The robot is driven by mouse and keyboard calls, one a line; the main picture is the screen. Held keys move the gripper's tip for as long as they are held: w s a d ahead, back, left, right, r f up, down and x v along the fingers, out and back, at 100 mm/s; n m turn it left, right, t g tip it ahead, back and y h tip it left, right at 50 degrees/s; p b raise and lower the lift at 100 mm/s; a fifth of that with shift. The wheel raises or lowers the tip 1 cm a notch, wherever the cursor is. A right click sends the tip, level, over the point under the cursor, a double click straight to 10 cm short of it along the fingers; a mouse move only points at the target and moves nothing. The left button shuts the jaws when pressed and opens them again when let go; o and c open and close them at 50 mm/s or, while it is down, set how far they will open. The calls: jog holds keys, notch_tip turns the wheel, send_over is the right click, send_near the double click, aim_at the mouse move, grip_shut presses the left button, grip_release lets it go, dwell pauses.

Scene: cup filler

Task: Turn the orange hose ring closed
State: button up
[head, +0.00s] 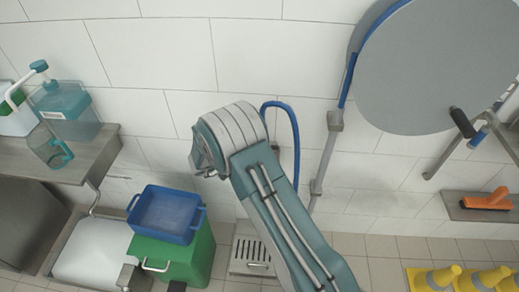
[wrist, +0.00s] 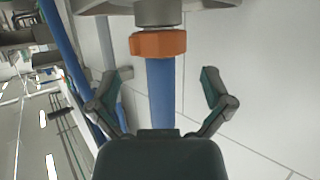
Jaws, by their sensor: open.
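The orange hose ring (wrist: 158,43) shows at the top middle of the wrist view, around the blue hose (wrist: 160,88) just below a grey metal fitting (wrist: 158,12). My gripper (wrist: 163,80) is open, with one finger on each side of the hose. The fingertips are a little below the ring in the picture and apart from it. In the head view my arm covers the ring, and only a loop of blue hose (head: 291,120) shows behind it.
A large grey hose reel (head: 410,70) is on the tiled wall at right. A steel shelf (head: 60,155) with teal containers is at left. A blue basin (head: 166,214) sits on a green bin (head: 180,262). Yellow cones (head: 443,277) stand at lower right.

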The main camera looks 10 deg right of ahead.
jog(key=v, duration=0.7)
jog(key=w+r+n+t+y, duration=0.25)
jog(key=r+y, duration=0.25)
jog(key=r, duration=0.5)
jog(key=w+r+n+t+y, duration=0.2)
jog(key=r+t+y, duration=0.2)
jog(key=r, duration=0.6)
jog(key=s+r+n+y, duration=0.3)
jog(key=s+r+y, duration=0.1)
jog(key=s+r, duration=0.15)
jog(key=s+d+n+g, duration=0.2)
jog(key=s+d, duration=0.3)
jog(key=s, duration=1)
jog(key=s+d+f+n+g, duration=0.1)
jog(key=s+d+n+g, duration=0.2)
jog(key=s, duration=1.2)
jog(key=shift+s+d+g+h, duration=0.4)
jog(key=shift+d+g, duration=0.55)
jog(key=shift+d, duration=0.05)
jog(key=shift+c, duration=0.3)
